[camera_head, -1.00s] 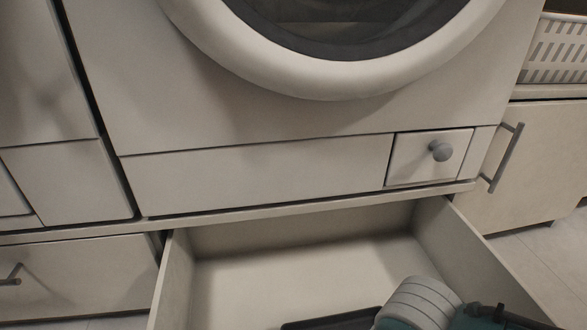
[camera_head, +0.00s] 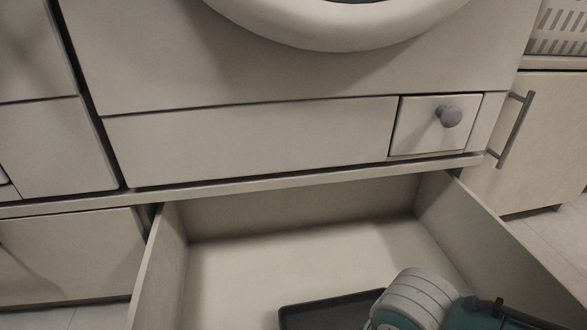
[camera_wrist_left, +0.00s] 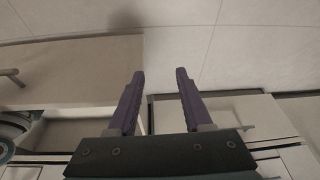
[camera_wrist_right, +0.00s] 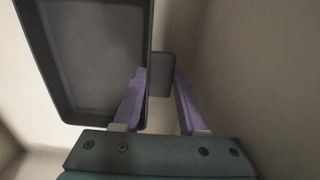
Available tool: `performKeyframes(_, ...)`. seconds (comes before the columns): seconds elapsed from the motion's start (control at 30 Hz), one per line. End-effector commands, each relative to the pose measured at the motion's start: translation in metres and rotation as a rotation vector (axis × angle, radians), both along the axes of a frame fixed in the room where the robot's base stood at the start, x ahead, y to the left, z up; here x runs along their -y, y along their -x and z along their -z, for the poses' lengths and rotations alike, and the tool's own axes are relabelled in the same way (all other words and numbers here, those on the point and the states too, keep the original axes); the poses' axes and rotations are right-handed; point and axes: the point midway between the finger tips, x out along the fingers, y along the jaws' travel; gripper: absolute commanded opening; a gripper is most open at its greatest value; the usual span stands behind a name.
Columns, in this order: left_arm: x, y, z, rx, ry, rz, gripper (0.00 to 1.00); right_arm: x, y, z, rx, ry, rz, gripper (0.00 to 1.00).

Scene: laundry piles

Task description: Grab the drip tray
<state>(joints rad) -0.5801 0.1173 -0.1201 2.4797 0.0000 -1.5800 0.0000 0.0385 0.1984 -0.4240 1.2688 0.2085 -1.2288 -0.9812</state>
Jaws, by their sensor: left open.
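The drip tray is a dark, shallow, rectangular tray (camera_head: 300,316) lying in the open drawer, its near part cut off by the head view's bottom edge. In the right wrist view the tray (camera_wrist_right: 95,60) fills the upper left, with a small dark tab (camera_wrist_right: 161,78) on its right side. My right gripper (camera_wrist_right: 158,82) is open, its fingers either side of the tab; the left finger overlaps the tray's rim. I cannot tell whether the fingers touch it. My left gripper (camera_wrist_left: 160,75) is open and empty above the tiled floor. Neither gripper's fingers show in the head view.
A small panel with a round knob (camera_head: 449,116) sits above. A cabinet with a bar handle (camera_head: 516,128) and a white basket (camera_head: 560,28) are at right.

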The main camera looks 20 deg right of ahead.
Motion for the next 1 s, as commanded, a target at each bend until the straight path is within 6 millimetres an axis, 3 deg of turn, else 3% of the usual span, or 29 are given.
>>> performKeyframes(0.03, 0.001, 0.0, 0.0, 0.0, 0.002, -0.002, 0.5, 0.0, 0.0, 0.0, 0.0, 0.0, 0.0, 0.21)
performKeyframes(0.23, 0.001, 0.0, 0.0, 0.0, 0.004, -0.002, 0.5, 0.0, 0.0, 0.0, 0.0, 0.0, 0.0, 0.0)
performKeyframes(0.67, 0.0, 0.0, -0.002, 0.0, 0.0, 0.0, 0.5, 0.0, 0.0, -0.002, 0.0, 0.001, 0.0, 0.0)
performKeyframes(0.87, -0.001, 0.0, -0.018, 0.0, -0.005, 0.004, 0.5, 0.0, 0.0, -0.02, 0.001, 0.0, 0.0, 0.0)
performKeyframes(1.0, -0.002, 0.0, -0.041, 0.0, -0.007, 0.005, 0.5, 0.001, 0.0, -0.044, 0.001, 0.001, 0.0, 0.0)
